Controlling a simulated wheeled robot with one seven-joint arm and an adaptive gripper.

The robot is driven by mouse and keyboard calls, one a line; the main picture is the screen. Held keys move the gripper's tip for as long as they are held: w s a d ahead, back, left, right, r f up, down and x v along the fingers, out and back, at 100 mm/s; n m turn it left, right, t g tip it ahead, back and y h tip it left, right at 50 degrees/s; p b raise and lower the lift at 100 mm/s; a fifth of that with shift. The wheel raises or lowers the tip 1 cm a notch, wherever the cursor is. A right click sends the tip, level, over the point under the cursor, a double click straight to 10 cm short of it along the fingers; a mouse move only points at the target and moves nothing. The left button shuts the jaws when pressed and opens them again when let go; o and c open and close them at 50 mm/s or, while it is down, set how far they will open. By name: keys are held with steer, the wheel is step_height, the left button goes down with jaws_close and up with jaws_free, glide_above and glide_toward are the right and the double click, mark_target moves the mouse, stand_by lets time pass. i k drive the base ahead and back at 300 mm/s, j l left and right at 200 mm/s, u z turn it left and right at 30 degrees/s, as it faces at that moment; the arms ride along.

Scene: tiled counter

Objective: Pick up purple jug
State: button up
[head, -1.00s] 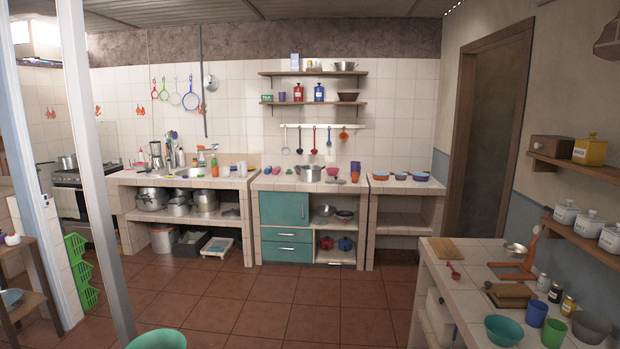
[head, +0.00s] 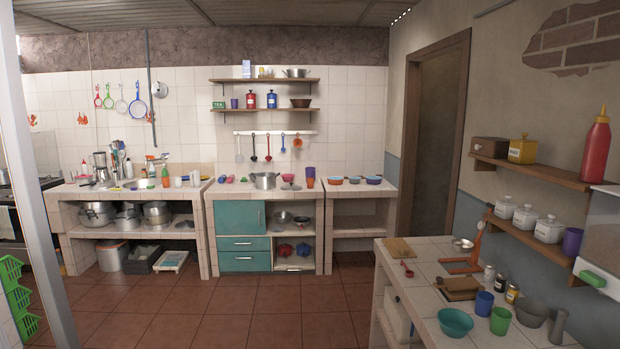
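Several purple vessels show in the head view, and I cannot tell which is a jug. A purple cup-like vessel (head: 572,241) stands at the near end of the lower right wall shelf, beside white lidded jars. A small purple one (head: 234,103) stands on the lower back wall shelf, beside a green tea box. Another purple one (head: 310,172) stands on the middle back counter, seemingly stacked on an orange-red cup. No handle or spout is clear on any of them. My gripper is not in view.
The right tiled counter (head: 428,270) holds a teal bowl (head: 455,322), blue and green cups, jars and a scale. The back counter carries a pot (head: 264,180) and bowls. The tiled floor (head: 290,310) between is clear. A white post (head: 40,220) stands at left.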

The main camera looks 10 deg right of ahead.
mark_target(310, 172)
steer(key=i+j, duration=0.25)
steer(key=i, duration=0.25)
steer(key=i+j+z, duration=0.1)
steer(key=i+j, duration=0.15)
steer(key=i, duration=0.3)
steer(key=i+j, duration=0.3)
steer(key=i, duration=0.2)
steer(key=i+z, duration=0.2)
steer(key=i, duration=1.95)
steer(key=i+z, duration=0.15)
steer(key=i, duration=0.55)
steer(key=i+j+z, duration=0.1)
steer(key=i, duration=0.6)
steer(key=i+j+z, duration=0.15)
steer(key=i, duration=0.5)
steer(key=i+l, duration=0.15)
steer(key=i, duration=0.4)
steer(key=i+l, duration=0.1)
steer(key=i, duration=0.4)
steer(key=i+l+u, duration=1.15)
steer(key=k+l, duration=0.05)
